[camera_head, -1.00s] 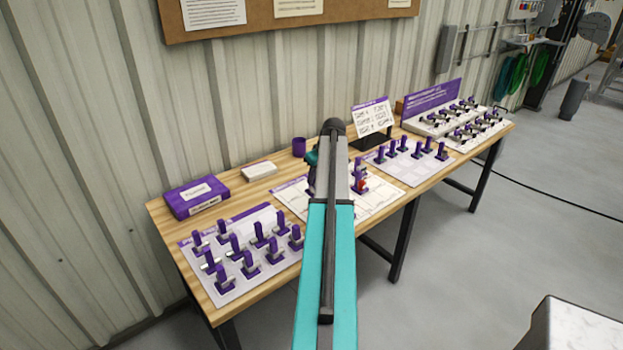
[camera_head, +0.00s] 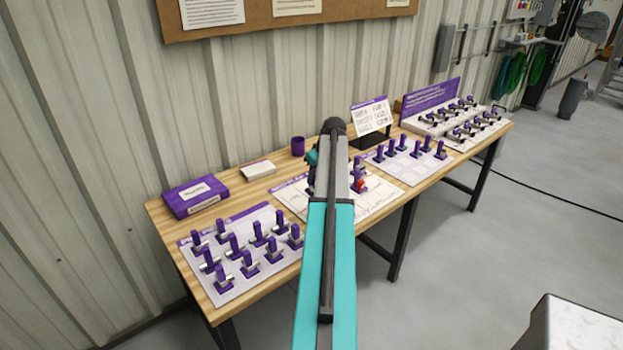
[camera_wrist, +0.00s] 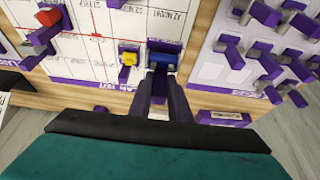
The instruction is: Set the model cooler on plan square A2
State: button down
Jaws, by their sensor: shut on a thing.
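In the wrist view my gripper (camera_wrist: 161,82) is shut on a small purple model with a blue body (camera_wrist: 165,60), which I take to be the model cooler; no name on it is readable. It is at the purple-edged side of the white plan sheet (camera_wrist: 75,47); I cannot tell whether it touches the sheet. The sheet also shows in the head view (camera_head: 385,198), partly hidden by my arm. The square labels are too blurred to pick out A2.
A yellow-bodied model (camera_wrist: 129,57) stands close left of the held one. A red-bodied model (camera_wrist: 47,18) stands farther left on the plan. Several purple models crowd a board (camera_wrist: 262,60) on the right. A purple mug (camera_head: 298,147) and purple box (camera_head: 195,196) are near the wall.

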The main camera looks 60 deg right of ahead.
jog(key=shift+f, duration=0.1)
jog(key=shift+f+b, duration=1.4)
jog(key=shift+f, duration=1.25)
jog(key=shift+f, duration=0.2)
jog(key=shift+f+b, duration=0.95)
jog(key=shift+f, duration=0.65)
jog(key=shift+f+b, duration=0.4)
jog(key=shift+f, duration=0.3)
dwell(0.3)
jog(key=c, duration=1.6)
grip_release()
jog(key=shift+o, duration=0.2)
jog(key=shift+s+r, duration=0.15)
jog(key=shift+r, duration=0.55)
